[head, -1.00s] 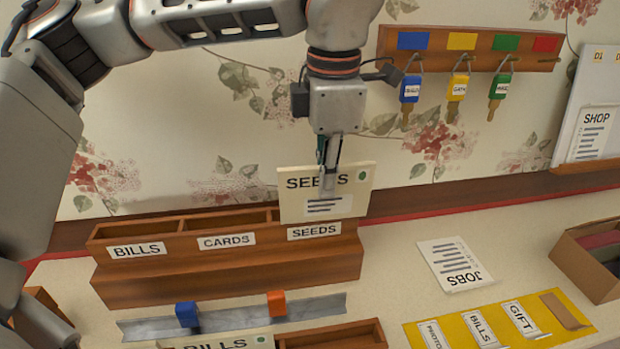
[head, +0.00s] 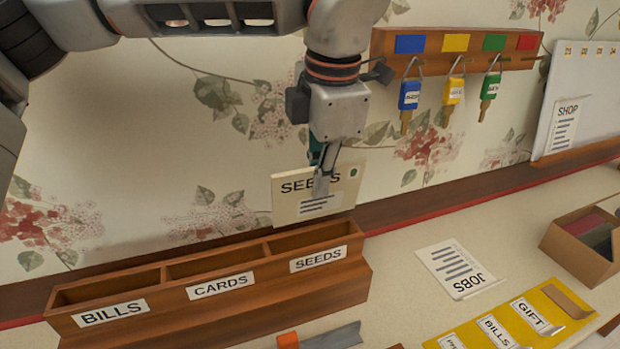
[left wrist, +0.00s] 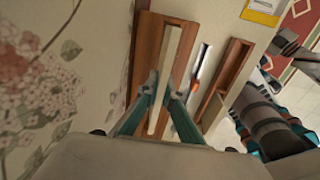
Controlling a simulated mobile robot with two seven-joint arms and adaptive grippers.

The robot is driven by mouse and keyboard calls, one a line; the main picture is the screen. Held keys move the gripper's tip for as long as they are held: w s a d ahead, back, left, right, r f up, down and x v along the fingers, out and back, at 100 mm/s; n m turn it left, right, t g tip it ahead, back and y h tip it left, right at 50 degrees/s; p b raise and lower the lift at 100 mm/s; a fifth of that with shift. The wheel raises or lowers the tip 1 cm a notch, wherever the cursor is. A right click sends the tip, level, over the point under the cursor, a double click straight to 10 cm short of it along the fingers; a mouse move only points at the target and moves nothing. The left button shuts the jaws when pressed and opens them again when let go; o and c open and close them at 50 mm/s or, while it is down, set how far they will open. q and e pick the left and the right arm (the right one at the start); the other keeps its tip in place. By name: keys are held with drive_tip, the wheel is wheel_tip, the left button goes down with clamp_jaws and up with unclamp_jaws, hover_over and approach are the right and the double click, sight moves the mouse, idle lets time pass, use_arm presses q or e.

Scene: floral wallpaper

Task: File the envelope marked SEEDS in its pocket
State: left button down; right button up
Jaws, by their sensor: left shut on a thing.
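The cream SEEDS envelope (head: 290,205) is upright, its marked face toward the head camera. My left gripper (head: 322,185) is shut on it from above, a finger covering part of its lettering. The envelope appears above the SEEDS pocket (head: 318,258), the right-hand compartment of the wooden rack (head: 225,305); its lower edge is clear of the pocket. In the left wrist view the envelope (left wrist: 165,75) is a pale strip between the fingertips, over the brown rack (left wrist: 147,45).
BILLS (head: 112,312) and CARDS (head: 220,285) compartments lie left of SEEDS. A JOBS sheet (head: 458,268), a yellow folder (head: 560,300) and a cardboard box (head: 575,250) sit on the counter to the right. Keys hang from a wall rack (head: 430,55).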

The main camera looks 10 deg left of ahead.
use_arm(q)
drive_tip(key=shift+f+b, duration=0.95)
drive_tip(key=shift+f, duration=0.15)
drive_tip(key=shift+f+b, duration=0.65)
drive_tip(key=shift+b, duration=0.05)
